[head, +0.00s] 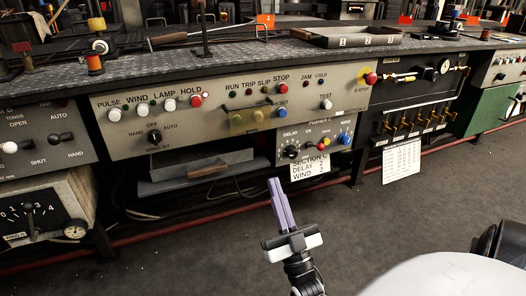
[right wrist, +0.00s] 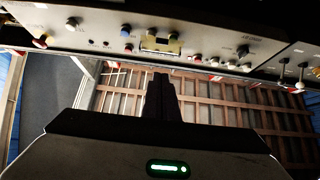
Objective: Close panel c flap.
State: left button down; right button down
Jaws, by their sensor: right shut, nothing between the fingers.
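The long grey control panel (head: 225,103) runs under the bench top, with knobs, lamps and switches along it. A smaller grey panel (head: 318,138) with a delay knob and coloured buttons sits below its right part, with a "Section C" card (head: 310,167) hanging under it. I cannot tell for sure which part is the panel c flap. A grey plate (head: 207,174) shows in the recess left of this panel. My right gripper (head: 274,182) is shut and empty, pointing up, in front of and below the smaller panel. Its fingers also show in the right wrist view (right wrist: 160,78). My left gripper is not seen.
A dark tray (head: 346,40) lies on the bench top (head: 240,47). A red emergency knob (head: 370,78) sticks out at the panel's right end. A black lever panel (head: 405,118) stands further right. A red pipe (head: 125,237) runs low along the bench. The floor (head: 390,215) in front is clear.

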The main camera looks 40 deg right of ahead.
send_near(252, 120)
notch_tip(252, 120, up, 2)
jog(key=s, duration=0.2)
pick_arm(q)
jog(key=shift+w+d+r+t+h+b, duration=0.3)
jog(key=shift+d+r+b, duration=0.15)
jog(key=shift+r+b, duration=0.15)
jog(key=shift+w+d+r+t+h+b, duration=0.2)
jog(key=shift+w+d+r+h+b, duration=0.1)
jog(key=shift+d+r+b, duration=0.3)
pick_arm(e)
jog(key=shift+w+d, duration=0.15)
jog(key=shift+w, duration=0.9)
jog(key=shift+w+d, duration=0.15)
jog(key=shift+w, duration=0.9)
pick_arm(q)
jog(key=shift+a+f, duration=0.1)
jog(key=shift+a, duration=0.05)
